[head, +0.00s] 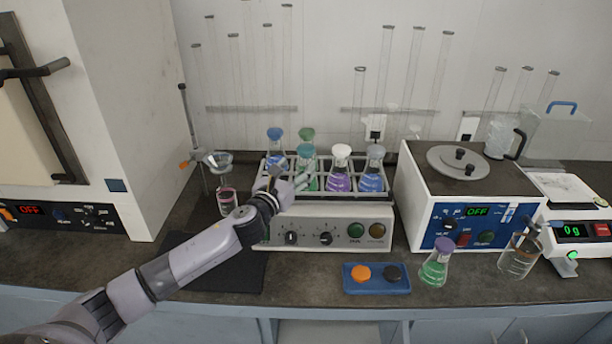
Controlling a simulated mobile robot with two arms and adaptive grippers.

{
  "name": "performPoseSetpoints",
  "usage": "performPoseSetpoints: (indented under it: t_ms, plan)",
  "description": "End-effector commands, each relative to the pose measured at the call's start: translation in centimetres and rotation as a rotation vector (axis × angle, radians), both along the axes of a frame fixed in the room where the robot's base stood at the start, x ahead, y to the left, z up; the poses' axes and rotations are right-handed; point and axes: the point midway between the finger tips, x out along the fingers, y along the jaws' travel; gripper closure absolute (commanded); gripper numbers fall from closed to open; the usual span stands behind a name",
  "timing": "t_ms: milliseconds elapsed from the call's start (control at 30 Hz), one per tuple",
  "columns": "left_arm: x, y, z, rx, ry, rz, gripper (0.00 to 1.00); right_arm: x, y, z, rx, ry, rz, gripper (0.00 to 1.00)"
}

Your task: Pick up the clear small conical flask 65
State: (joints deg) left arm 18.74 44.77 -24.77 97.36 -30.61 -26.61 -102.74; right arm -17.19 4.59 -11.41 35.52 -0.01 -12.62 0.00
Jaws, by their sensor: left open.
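Several small conical flasks with coloured stoppers stand in the rack (388,197) of the shaker. Another clear-glass conical flask (434,268) with green liquid and a purple stopper stands on the counter. No number 65 is legible, so I cannot tell which flask is meant. My left gripper (287,177) is open at the rack's front left, close to the flasks there and partly hiding them. My right gripper is out of view.
The shaker body (340,220) stands mid-counter. To its right are a white device reading OFF (466,200), a beaker (518,257) and a balance (580,232). A blue tray (376,286) with orange and black stoppers lies in front. A stand with a funnel (218,160) is left.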

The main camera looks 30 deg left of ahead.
Motion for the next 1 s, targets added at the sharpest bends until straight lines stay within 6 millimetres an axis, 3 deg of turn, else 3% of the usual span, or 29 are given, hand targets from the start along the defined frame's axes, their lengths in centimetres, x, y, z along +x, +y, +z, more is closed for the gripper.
performPoseSetpoints:
  t_ms: [167, 500, 833, 1000]
  plan:
    - [1.0, -0.1, 0.1, -0.003, -0.001, 0.000, 0.43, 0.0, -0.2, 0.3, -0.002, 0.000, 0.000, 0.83]
    - [5.1, -0.3, 0.1, -0.003, 0.000, 0.000, 0.43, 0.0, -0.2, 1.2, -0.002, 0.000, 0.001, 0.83]
    - [5.6, -0.2, 0.0, -0.001, 0.001, 0.000, 0.44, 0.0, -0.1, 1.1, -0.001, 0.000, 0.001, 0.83]
    - [5.6, -0.2, 0.0, -0.001, 0.001, 0.000, 0.55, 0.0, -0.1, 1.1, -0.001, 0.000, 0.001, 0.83]
